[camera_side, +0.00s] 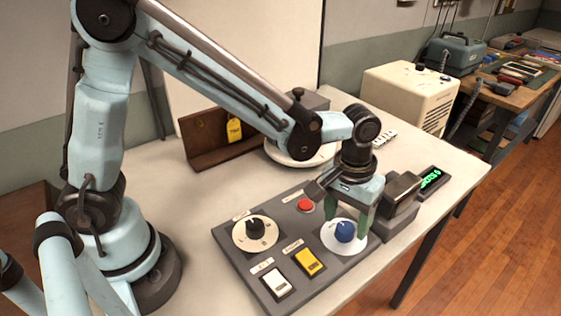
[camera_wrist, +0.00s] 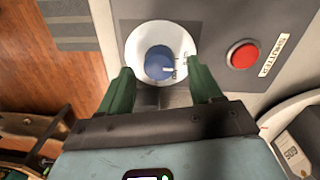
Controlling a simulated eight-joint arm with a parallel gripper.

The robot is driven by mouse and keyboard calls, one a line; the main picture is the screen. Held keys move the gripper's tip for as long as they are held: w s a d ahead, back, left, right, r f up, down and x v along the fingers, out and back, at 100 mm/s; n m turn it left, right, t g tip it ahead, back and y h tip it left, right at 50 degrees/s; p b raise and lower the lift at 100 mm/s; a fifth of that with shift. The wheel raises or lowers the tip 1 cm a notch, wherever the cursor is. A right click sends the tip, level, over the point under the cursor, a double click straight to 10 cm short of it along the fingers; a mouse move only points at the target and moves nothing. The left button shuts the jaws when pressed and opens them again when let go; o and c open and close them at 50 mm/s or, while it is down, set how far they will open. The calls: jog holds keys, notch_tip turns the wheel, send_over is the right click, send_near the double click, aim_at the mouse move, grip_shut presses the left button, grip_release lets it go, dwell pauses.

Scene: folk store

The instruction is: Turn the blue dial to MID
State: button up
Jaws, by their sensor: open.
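The blue dial (camera_side: 345,231) sits on a round white plate at the right end of the grey control panel (camera_side: 275,287). In the wrist view the blue dial (camera_wrist: 160,63) shows a pale pointer mark toward its lower right, close to small print on the white plate that I cannot read. My gripper (camera_side: 355,215) points down at the dial. In the wrist view its two green fingers (camera_wrist: 160,88) are spread, one on each side of and slightly below the dial, with gaps. The fingers do not appear to touch the dial.
The panel also bears a red button (camera_side: 305,205), a black dial (camera_side: 255,228), a yellow switch (camera_side: 309,262) and a white switch (camera_side: 277,282). A small box with a green display (camera_side: 430,179) stands to the right. A brown angled stand (camera_side: 205,145) is behind.

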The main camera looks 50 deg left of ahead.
jog(key=shift+f, duration=0.7)
jog(key=shift+c, duration=0.3)
jog(key=c, duration=1)
jog(key=m, duration=0.4)
jog(key=shift+d+m, duration=0.1)
jog(key=shift+m, duration=0.3)
jog(key=shift+m+g, duration=0.3)
jog(key=shift+m, duration=2.2)
